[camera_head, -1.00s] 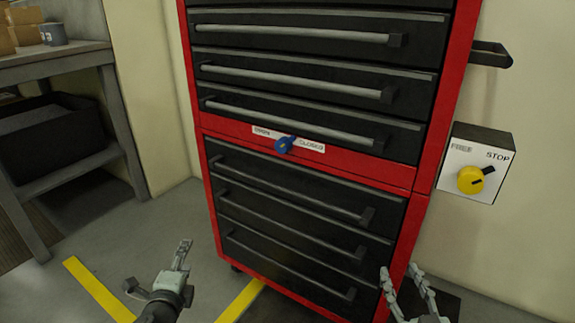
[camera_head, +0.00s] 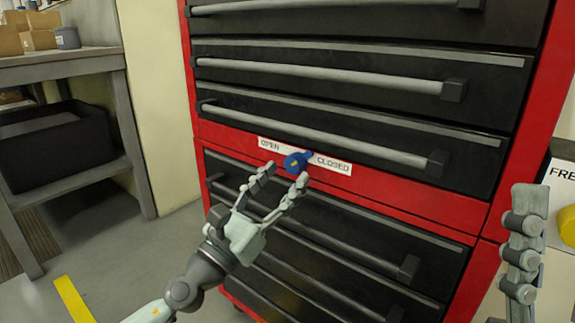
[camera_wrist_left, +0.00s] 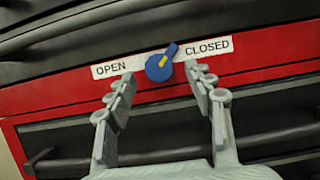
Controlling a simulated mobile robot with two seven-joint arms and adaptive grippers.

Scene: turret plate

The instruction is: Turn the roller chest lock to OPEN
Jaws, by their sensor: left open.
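The roller chest lock is a blue knob (camera_head: 297,162) with a yellow mark, on the red band of the chest between the OPEN and CLOSED labels. In the left wrist view the knob (camera_wrist_left: 159,66) has its pointer tilted up and right, toward CLOSED. My left gripper (camera_head: 284,176) is open just in front of and below the knob. In the wrist view its fingertips (camera_wrist_left: 160,80) lie either side of the knob, with no clear contact. My right gripper (camera_head: 524,245) is partly visible at the right; its jaw opening is unclear.
The red chest (camera_head: 440,200) has black drawers with long protruding handles (camera_head: 330,75) above and below the lock. A box with a yellow knob (camera_head: 568,226) is at the right edge. A grey shelf (camera_head: 70,68) stands at the left, with open floor before it.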

